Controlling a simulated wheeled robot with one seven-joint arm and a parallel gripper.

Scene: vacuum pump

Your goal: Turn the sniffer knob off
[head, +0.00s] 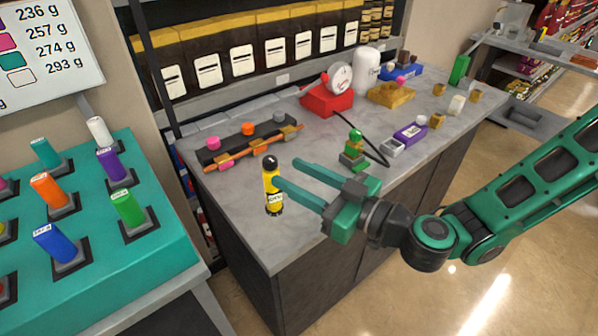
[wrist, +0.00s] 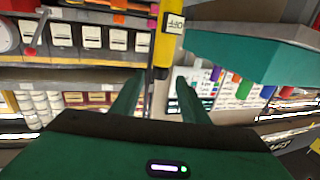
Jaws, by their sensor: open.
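A yellow upright device (head: 271,184), which looks like the sniffer, stands near the left front edge of the grey counter. It has a black rounded knob (head: 270,162) on top, a black base and a small white label with dark lettering. It also shows in the wrist view (wrist: 165,47), where the label seems to read "OFF" and its black end lies between the fingertips in the picture. My gripper (head: 286,173) is open, with its green fingers pointing left at the device. The near fingertip overlaps the device's right edge in the head view; contact cannot be told.
Behind the device is a dark rack (head: 250,142) with pink, orange and grey knobs. A green-topped part (head: 355,146) with a black hose, a red gauge unit (head: 328,98) and a purple block (head: 409,133) stand farther right. A teal stand (head: 165,255) with coloured pieces is at left.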

